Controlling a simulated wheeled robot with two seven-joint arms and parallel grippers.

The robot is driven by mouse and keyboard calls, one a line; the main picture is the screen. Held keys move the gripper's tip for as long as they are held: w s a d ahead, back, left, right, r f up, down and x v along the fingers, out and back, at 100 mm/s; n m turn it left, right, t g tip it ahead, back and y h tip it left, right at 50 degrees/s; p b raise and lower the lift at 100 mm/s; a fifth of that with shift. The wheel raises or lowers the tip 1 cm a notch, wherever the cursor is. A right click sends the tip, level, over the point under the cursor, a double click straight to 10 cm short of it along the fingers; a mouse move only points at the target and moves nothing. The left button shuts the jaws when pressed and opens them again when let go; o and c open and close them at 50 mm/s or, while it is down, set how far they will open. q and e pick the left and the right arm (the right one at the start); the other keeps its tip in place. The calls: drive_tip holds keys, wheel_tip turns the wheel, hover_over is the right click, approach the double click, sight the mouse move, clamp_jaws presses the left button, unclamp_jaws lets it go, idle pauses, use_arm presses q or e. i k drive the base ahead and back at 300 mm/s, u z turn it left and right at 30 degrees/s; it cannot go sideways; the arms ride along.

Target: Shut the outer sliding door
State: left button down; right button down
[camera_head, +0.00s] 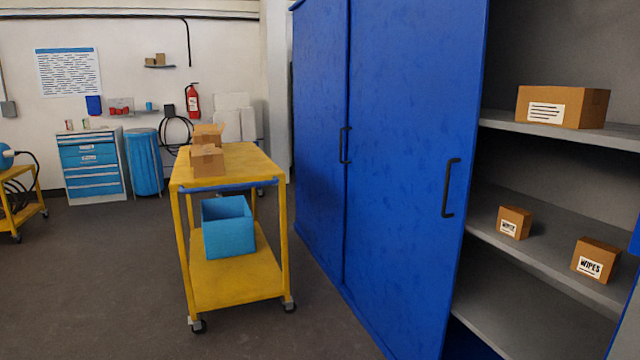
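A tall blue cabinet stands at the right with sliding doors. The nearer blue door (408,130) has a black vertical handle (450,188) near its right edge. A farther blue door panel (318,120) with a black handle (345,145) stands to its left. The nearer door appears to be the outer one, but the overlap is hard to judge. To the right of its edge the cabinet is open and its grey shelves (545,235) show. Neither of my grippers is in view.
Cardboard boxes (562,107) sit on the shelves, two smaller ones (514,222) (596,260) on the middle shelf. A yellow cart (235,285) with a blue bin (228,227) stands left of the cabinet. Floor (100,290) is clear at the left.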

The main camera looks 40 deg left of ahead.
sight(424, 60)
drive_tip(key=u, duration=1.1)
drive_tip(key=i, duration=2.95)
drive_tip(key=u, duration=0.5)
